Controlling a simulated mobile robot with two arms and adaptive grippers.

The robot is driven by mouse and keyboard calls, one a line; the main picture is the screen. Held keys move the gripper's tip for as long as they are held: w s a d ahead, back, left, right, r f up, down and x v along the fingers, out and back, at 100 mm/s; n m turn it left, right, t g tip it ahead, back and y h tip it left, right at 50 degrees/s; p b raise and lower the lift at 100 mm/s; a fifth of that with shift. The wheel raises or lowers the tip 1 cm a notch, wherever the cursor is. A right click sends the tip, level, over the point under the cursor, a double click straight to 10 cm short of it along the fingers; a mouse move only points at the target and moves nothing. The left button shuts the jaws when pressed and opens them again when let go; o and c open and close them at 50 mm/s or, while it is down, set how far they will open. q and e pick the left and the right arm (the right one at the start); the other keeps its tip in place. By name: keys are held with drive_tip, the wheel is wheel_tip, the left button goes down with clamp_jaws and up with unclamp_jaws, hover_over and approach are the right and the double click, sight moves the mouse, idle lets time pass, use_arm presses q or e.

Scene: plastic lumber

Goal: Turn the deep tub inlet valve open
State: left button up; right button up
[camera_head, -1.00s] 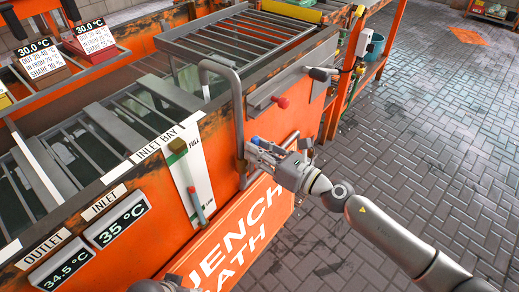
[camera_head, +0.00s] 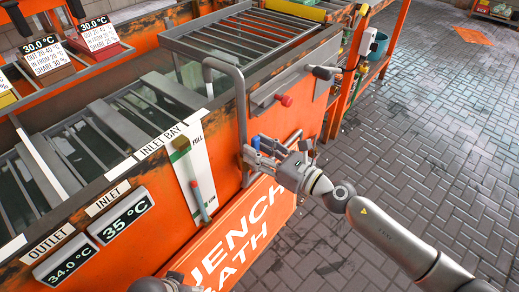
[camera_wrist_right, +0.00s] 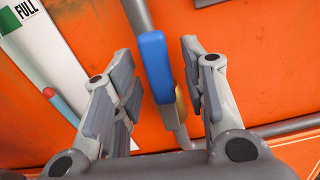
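The inlet valve's blue handle (camera_head: 256,142) sits on the grey pipe (camera_head: 240,110) at the front of the orange tub (camera_head: 222,150). In the right wrist view the blue handle (camera_wrist_right: 155,66) is upright, with a brass-coloured part (camera_wrist_right: 180,103) beside it. My right gripper (camera_head: 262,149) is open at the valve. Its fingers stand on both sides of the blue handle in the wrist view, with a gap visible on the left; contact on the right is unclear. A grey part of mine, possibly the left gripper (camera_head: 160,285), shows at the bottom edge; its fingers are not discernible.
A red knob (camera_head: 286,100) and a dark-handled lever (camera_head: 324,72) are farther along the tub. The level gauge (camera_head: 196,182) is left of the pipe. Displays read inlet 35 °C (camera_head: 119,216) and outlet 34.0 °C (camera_head: 67,260). Paved floor (camera_head: 430,150) is clear at right.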

drive_tip(key=v, duration=1.2)
idle(0.6)
